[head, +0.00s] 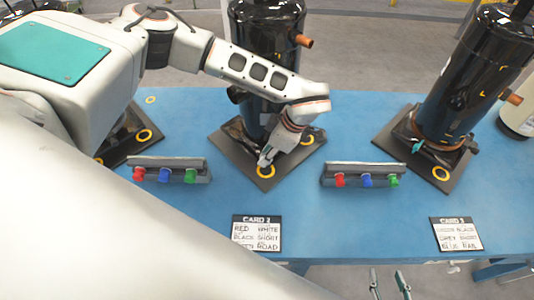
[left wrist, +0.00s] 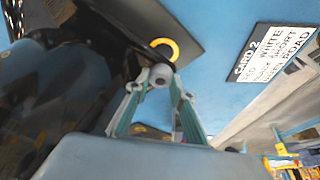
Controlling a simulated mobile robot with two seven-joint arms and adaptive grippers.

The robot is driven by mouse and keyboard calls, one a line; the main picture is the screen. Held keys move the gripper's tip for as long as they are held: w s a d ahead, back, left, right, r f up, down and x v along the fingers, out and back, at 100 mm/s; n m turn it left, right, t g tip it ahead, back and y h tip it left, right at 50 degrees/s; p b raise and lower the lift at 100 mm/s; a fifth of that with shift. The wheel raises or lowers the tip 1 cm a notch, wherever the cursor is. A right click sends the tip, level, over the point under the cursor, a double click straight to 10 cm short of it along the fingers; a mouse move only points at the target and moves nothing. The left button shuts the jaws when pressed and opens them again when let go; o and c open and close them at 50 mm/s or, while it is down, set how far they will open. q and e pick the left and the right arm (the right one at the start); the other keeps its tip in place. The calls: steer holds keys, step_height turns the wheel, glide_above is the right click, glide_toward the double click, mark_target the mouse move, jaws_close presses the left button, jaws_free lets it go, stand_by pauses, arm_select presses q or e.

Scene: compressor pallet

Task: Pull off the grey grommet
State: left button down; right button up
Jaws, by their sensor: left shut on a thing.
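The grey grommet (left wrist: 161,75) is a small, light grey, rounded piece. In the left wrist view it sits between the tips of my left gripper (left wrist: 158,82), which is shut on it. In the head view my left gripper (head: 267,158) points down at the front corner of the middle compressor's dark base plate (head: 298,158), beside a yellow ring (head: 265,171). I cannot tell whether the grommet touches the plate. The black middle compressor (head: 262,40) stands upright behind the gripper. My right gripper (head: 390,285) is at the bottom edge, its fingers apart and empty.
Another black compressor (head: 462,85) stands on a plate at the right. Two racks with red, blue and green pieces, the left rack (head: 168,165) and right rack (head: 363,170), flank the middle plate. Card 2 (head: 257,234) and another card (head: 457,234) lie at the blue table's (head: 330,225) front.

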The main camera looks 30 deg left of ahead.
arm_select(q)
steer(key=shift+r, duration=0.25)
stand_by(0.3)
steer(key=shift+r+p, duration=0.15)
steer(key=shift+p, duration=0.2)
steer(key=shift+r+p, duration=2.1)
steer(key=shift+r, duration=0.6)
steer(key=shift+s, duration=0.1)
